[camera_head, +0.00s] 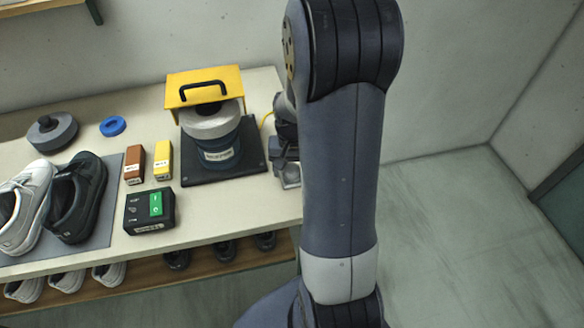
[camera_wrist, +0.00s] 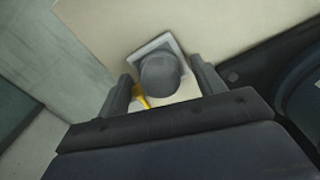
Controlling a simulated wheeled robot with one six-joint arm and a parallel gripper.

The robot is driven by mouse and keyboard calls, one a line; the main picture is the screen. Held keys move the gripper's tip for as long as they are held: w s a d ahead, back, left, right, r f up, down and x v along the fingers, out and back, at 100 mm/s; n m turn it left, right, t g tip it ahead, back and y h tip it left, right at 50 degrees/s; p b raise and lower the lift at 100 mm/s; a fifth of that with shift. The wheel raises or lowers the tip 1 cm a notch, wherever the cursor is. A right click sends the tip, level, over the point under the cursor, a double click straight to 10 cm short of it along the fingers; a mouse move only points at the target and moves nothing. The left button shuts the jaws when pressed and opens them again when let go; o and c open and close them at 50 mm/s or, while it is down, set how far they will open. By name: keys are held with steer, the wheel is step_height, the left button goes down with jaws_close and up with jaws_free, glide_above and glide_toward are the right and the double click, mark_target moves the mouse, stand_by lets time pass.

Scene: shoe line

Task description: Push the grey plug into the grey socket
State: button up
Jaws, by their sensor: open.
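In the wrist view, the rounded grey plug (camera_wrist: 160,78) shows between the two fingers of my open gripper (camera_wrist: 160,74). A gap shows on both sides, so the fingers do not clasp it. A square light grey socket (camera_wrist: 148,51) shows behind the plug's far end. I cannot tell how deep the plug sits in it. A yellow cord (camera_wrist: 140,96) shows by the plug's near left side. In the head view, my gripper (camera_head: 286,158) is at the table's right end, partly hidden by my arm. A light grey piece, likely the socket (camera_head: 291,177), shows just below it.
A dark base plate (camera_head: 225,174) with a blue and grey machine (camera_head: 222,140) and yellow guard (camera_head: 185,84) stands left of my gripper. A control box (camera_head: 149,211), two small boxes and shoes lie farther left. Floor is clear at right.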

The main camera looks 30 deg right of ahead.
step_height(320, 180, up, 11)
stand_by(0.7)
steer(key=shift+f, duration=0.15)
step_height(320, 180, down, 11)
steer(key=shift+r, duration=0.1)
steer(key=shift+r+p, duration=0.3)
steer(key=shift+r, duration=0.1)
steer(key=shift+f, duration=0.15)
